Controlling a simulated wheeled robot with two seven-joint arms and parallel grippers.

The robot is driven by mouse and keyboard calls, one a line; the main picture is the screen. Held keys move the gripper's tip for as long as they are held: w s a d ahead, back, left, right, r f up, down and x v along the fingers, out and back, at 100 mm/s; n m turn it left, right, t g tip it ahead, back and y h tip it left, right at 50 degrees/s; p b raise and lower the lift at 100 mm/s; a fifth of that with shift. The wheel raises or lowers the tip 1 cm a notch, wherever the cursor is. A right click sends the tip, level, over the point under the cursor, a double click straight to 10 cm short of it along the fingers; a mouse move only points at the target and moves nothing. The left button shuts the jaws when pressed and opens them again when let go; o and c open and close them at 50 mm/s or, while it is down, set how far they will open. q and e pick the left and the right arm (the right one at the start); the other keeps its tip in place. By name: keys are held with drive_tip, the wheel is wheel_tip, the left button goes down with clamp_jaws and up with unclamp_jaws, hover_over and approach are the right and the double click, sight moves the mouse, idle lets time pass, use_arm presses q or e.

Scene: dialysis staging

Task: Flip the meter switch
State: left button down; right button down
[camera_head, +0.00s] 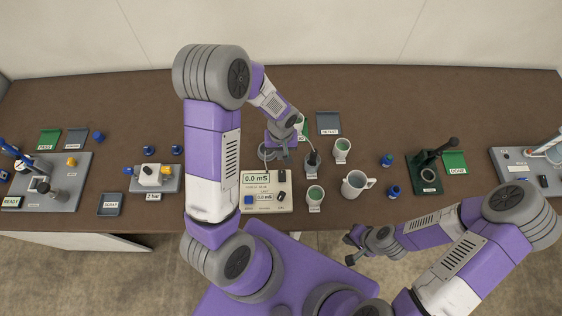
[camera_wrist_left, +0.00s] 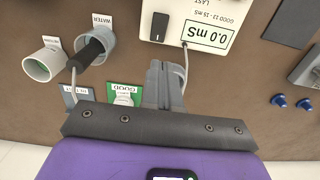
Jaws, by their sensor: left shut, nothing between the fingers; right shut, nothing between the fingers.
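The meter (camera_head: 254,207) is a cream box near the table's front edge, its display reading 0.0 mS. Its black rocker switch (camera_head: 282,177) sits right of the display; in the left wrist view the switch (camera_wrist_left: 160,27) shows at the top, left of the display. My left gripper (camera_head: 278,156) is shut and empty, just behind the meter. In the left wrist view its fingers (camera_wrist_left: 164,72) are together and point toward the meter's edge, short of the switch. My right gripper (camera_head: 350,251) is shut and empty, in front of the table edge.
A dark probe (camera_head: 312,158) stands in the water cup, its cable near my left gripper. More cups (camera_head: 342,146) and a white mug (camera_head: 355,184) stand right of the meter. A grey tray (camera_head: 328,123) lies behind. A pump-like block (camera_head: 155,179) stands left, beyond my left arm.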

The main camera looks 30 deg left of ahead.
use_arm(q)
drive_tip(key=shift+w+a+r, duration=0.1)
drive_tip(key=shift+w+r, duration=0.05)
drive_tip(key=shift+r, duration=0.7)
drive_tip(key=shift+w+a+r, duration=0.1)
drive_tip(key=shift+w+r, duration=0.05)
drive_tip(key=shift+r, duration=0.7)
drive_tip(key=shift+d, duration=0.1)
